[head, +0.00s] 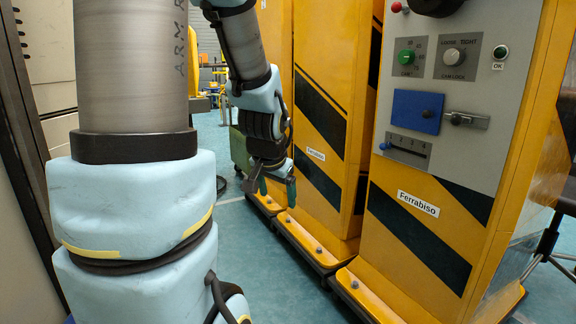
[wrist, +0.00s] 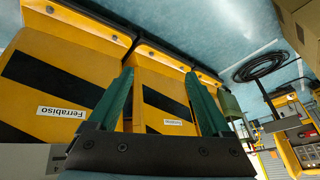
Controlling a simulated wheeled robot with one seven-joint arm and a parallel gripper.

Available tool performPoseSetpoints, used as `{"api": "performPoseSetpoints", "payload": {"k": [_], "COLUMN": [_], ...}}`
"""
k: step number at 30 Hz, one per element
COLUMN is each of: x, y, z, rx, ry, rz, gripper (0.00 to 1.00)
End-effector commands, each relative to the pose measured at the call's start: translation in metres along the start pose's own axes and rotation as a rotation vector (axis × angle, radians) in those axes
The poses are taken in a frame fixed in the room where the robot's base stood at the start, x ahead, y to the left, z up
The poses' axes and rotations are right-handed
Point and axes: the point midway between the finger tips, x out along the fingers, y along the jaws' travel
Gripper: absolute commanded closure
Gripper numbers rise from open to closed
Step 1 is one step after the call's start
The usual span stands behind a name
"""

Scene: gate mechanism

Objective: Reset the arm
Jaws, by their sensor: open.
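My gripper (head: 278,186) hangs at the end of my bent arm in the middle of the head view, pointing down in front of the yellow cabinets. In the wrist view its two green fingers (wrist: 163,103) are spread apart with nothing between them. The nearest yellow gate cabinet (head: 415,215) with black stripes and a "Ferrabiso" label stands to the right of my gripper. Its grey control panel (head: 455,90) carries a green knob (head: 406,57), a silver cam-lock knob (head: 453,56), a blue plate (head: 417,111) and a slider scale (head: 405,150). My gripper is apart from the panel.
A second yellow cabinet (head: 328,130) stands behind the nearest one. The teal floor (head: 240,270) between my arm and the cabinets is clear. A dark coiled cable (wrist: 262,66) lies on the floor in the wrist view. A dark-edged cabinet (head: 22,130) stands close on the left.

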Motion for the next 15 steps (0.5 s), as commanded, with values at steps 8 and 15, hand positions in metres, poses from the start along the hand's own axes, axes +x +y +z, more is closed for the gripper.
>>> {"api": "performPoseSetpoints", "payload": {"k": [8,15], "x": [-0.012,-0.062], "y": [0.018,0.009], "z": [0.121,0.094], "rx": [-0.419,-0.417], "ry": [-0.376,-0.376], "rz": [0.057,0.058], "gripper": [0.17,0.17]}}
